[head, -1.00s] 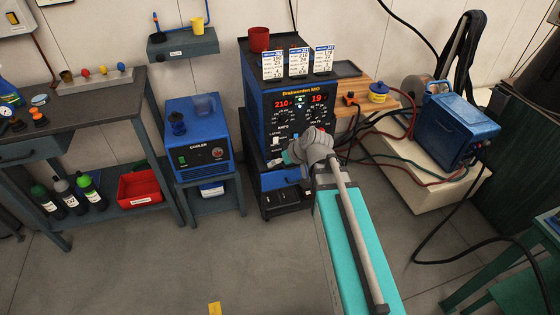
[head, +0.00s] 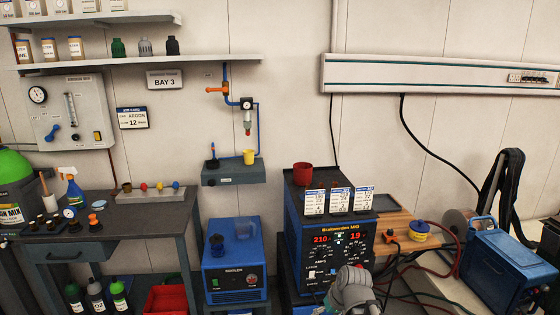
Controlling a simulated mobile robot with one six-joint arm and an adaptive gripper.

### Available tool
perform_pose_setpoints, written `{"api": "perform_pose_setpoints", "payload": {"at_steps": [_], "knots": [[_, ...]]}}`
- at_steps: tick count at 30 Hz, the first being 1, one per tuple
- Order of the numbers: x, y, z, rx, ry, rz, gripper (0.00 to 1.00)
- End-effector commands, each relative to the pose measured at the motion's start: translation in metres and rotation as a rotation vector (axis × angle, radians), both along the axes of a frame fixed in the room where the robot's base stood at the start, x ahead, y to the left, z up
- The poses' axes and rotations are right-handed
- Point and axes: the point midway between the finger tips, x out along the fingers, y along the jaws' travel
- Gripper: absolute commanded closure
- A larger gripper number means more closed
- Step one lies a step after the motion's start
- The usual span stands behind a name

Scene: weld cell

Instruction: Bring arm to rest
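My arm (head: 352,292) shows at the bottom edge, in front of the lower right of the blue Brainwerden MIG welder (head: 330,245). Only its grey, rounded upper part is in the picture. My gripper's fingers do not show, so I cannot see whether it holds anything. The welder's display reads 210 and 19. Several white cards (head: 340,200) stand along its top front edge, with a red cup (head: 303,174) behind them.
A blue cooler (head: 231,270) stands left of the welder. A dark workbench (head: 130,217) is at the left. A small wall shelf (head: 228,173) holds a yellow cup (head: 249,157). A blue case (head: 503,268) and cables lie at the right. Shelves and a gas panel hang above.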

Motion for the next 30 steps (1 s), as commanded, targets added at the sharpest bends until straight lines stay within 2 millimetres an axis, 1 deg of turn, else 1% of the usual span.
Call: {"api": "perform_pose_setpoints", "payload": {"at_steps": [1, 3, 9, 12, 17, 30], "knots": [[-0.01, -0.004, 0.016, -0.031, 0.04, -0.023, 0.13], [-0.022, -0.011, 0.024, -0.078, 0.096, -0.06, 0.13], [-0.049, -0.029, 0.042, -0.194, 0.213, -0.165, 0.13], [-0.056, -0.034, 0.047, -0.23, 0.243, -0.199, 0.13], [-0.06, -0.037, 0.049, -0.253, 0.262, -0.22, 0.13], [-0.06, -0.037, 0.048, -0.252, 0.261, -0.219, 0.13]]}}
